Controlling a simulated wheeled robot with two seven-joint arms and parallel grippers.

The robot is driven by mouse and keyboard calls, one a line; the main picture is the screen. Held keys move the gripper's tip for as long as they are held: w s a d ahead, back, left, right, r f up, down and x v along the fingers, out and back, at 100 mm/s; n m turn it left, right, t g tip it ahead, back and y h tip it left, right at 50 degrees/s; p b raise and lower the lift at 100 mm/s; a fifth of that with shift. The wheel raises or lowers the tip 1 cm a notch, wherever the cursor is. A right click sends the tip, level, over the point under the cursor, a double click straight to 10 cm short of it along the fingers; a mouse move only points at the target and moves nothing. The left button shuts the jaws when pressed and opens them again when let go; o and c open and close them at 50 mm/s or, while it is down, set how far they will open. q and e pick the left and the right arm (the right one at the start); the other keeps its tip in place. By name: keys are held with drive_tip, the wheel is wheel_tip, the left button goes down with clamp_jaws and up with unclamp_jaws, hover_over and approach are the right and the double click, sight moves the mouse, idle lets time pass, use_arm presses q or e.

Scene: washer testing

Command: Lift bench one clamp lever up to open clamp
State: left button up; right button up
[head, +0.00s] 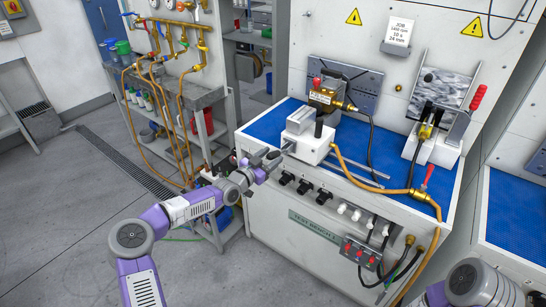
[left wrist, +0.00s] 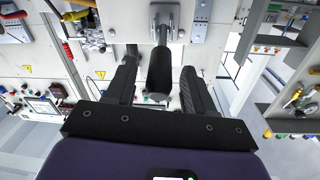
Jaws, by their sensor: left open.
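The black cylindrical lever grip (left wrist: 160,75) sits between the two dark fingers of my left gripper (left wrist: 158,66) in the left wrist view. The fingers are open, with a gap on each side of the grip. A metal bracket (left wrist: 165,18) shows beyond it. In the head view my left gripper (head: 279,157) is at the front left edge of the bench, beside the white clamp block (head: 308,146). The grip is hard to tell from the dark fingers there. A brass valve body (head: 326,98) stands behind the block. My right gripper is not in view.
The bench has a blue mat (head: 272,125) and black knobs (head: 305,187) on its front. A second fixture with a red handle (head: 478,97) stands at the right. An orange hose (head: 375,186) crosses the bench. A grey cart (head: 205,130) stands to the left; open floor lies in front.

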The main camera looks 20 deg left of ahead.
use_arm(q)
drive_tip(key=shift+x, duration=0.85)
clamp_jaws()
